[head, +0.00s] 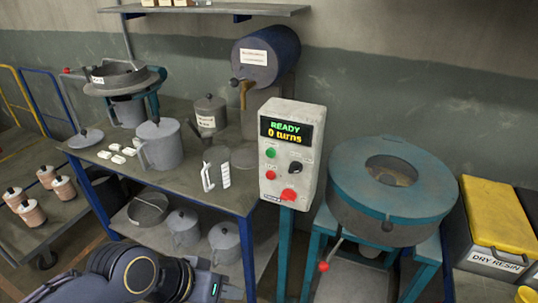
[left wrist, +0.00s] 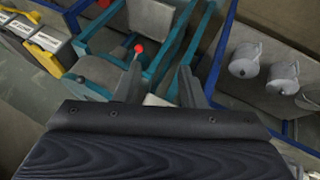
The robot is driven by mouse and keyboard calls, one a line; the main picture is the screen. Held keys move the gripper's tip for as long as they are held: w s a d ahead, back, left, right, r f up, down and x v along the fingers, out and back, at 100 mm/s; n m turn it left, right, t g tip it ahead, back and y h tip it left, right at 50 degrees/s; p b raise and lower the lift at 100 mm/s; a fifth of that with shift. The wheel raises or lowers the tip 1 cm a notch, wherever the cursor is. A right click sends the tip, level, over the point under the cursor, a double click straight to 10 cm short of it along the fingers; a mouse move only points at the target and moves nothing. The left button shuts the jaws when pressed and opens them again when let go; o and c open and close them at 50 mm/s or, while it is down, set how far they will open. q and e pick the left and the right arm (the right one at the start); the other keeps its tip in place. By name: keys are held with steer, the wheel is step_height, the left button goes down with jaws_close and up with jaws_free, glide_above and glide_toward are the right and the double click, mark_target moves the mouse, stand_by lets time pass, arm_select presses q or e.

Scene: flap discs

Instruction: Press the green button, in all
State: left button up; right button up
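The green button (head: 270,153) is on the front of a grey control box (head: 293,118) in the head view, below its display (head: 286,130). The display reads "READY" and "0 turns". Beside and below the green button are a black knob (head: 295,167), a small red button (head: 270,175) and a larger red button (head: 289,195). My left gripper (head: 230,288) is low at the bottom of the head view, below and left of the box, apart from it. In the left wrist view my left gripper (left wrist: 160,80) has its fingers spread, with nothing between them. My right gripper is not in view.
A round teal-and-grey machine (head: 391,185) with a red-knobbed lever (head: 323,266) stands right of the box. A workbench (head: 205,180) with cans, a jug and white pieces is at left. A yellow-lidded bin (head: 498,215) is far right.

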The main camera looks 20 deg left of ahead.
arm_select(q)
jaws_close()
stand_by(1.5)
